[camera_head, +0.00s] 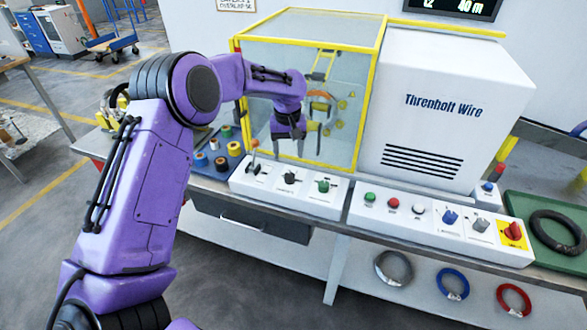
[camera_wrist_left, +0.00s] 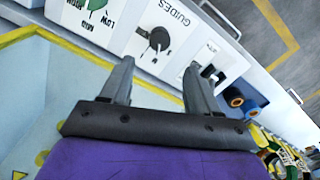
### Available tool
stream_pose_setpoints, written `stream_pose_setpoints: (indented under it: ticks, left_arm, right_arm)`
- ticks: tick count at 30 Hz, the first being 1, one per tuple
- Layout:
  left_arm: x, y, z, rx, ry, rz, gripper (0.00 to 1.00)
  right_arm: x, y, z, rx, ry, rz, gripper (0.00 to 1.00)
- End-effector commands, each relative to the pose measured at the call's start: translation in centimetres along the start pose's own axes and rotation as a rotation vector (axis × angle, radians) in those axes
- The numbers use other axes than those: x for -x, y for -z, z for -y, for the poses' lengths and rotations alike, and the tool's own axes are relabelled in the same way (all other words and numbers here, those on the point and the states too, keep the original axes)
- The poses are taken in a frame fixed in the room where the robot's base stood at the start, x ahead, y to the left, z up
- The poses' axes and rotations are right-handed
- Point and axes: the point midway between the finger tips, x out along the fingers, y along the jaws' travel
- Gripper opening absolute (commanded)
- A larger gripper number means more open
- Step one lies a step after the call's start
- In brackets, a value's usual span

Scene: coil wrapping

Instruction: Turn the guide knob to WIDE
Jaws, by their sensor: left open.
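The guide knob (camera_head: 290,178) is a black knob in the middle of the left white control panel. In the left wrist view the black knob (camera_wrist_left: 159,39) sits on a white plate marked GUIDES; its setting is too small to read. My left gripper (camera_head: 288,137) is above and behind that panel, in front of the glass case. In the left wrist view my left gripper (camera_wrist_left: 159,68) is open and empty, its two fingers pointing toward the knob and apart from it. My right gripper is not in view.
A lever (camera_head: 253,160) stands left of the knob and a green knob (camera_head: 323,186) right of it. The yellow-framed glass case (camera_head: 345,105) rises behind the panel. Coloured spools (camera_head: 221,163) stand to the left. Another button panel (camera_head: 430,224) lies to the right.

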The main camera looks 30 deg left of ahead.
Motion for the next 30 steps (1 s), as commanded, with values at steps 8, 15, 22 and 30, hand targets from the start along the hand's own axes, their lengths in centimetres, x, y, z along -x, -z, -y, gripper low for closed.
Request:
stream_pose_setpoints:
  ticks: [8,15,22,30]
  left_arm:
    - [-6.3,-0.1,-0.7,-0.011,0.002,0.004,0.61]
    - [-8.9,-0.1,-0.5,-0.008,0.000,0.001,0.61]
    - [-9.1,0.0,-0.4,-0.007,0.000,0.001,0.61]
    - [-9.1,0.0,-0.4,-0.007,0.001,0.000,0.05]
  right_arm:
    - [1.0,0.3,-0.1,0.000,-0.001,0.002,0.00]
    - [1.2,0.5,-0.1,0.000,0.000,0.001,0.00]
    - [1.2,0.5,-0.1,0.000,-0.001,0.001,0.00]
    - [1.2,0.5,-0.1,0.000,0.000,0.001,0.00]
